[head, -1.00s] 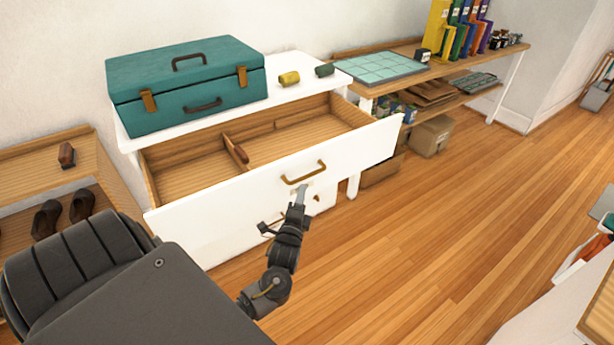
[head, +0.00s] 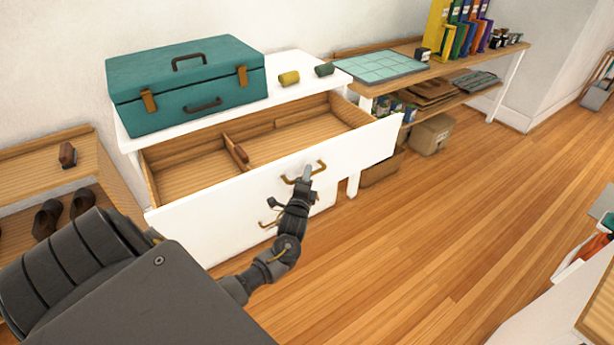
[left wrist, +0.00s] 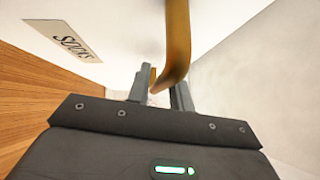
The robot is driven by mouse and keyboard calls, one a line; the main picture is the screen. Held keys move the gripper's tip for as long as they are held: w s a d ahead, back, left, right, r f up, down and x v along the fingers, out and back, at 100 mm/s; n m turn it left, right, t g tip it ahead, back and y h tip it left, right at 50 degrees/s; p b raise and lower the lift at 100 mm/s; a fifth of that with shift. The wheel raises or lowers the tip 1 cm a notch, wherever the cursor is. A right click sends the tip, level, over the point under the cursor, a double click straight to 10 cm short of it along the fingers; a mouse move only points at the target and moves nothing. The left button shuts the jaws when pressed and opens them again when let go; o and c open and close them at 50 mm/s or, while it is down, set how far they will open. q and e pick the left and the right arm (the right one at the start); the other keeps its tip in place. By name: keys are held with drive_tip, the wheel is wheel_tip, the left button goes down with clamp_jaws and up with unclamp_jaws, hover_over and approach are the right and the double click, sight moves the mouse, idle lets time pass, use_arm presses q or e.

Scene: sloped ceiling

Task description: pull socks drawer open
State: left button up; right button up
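The white dresser's top drawer (head: 225,205) stands open, showing a wooden inside with dividers. Its brass handle (head: 321,166) is partly covered by my left gripper (head: 308,172), which reaches up to it from below. In the left wrist view the brass handle (left wrist: 177,40) comes down close to the two grey fingers of my left gripper (left wrist: 160,92). The fingers are apart, with the handle's bend at the gap between them; contact cannot be told. A label reading SOCKS (left wrist: 66,40) shows on the white front to the left. My right gripper is not in view.
A lower brass handle (head: 268,222) shows left of my gripper. A teal case (head: 185,85) and two small rolls, yellow (head: 288,78) and green (head: 324,70), sit on the dresser top. A shelf desk (head: 440,65) stands at right. The wooden floor in front is clear.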

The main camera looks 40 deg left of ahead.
use_arm(q)
clamp_jaws()
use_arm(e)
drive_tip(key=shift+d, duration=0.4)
use_arm(q)
drive_tip(key=shift+d, duration=0.15)
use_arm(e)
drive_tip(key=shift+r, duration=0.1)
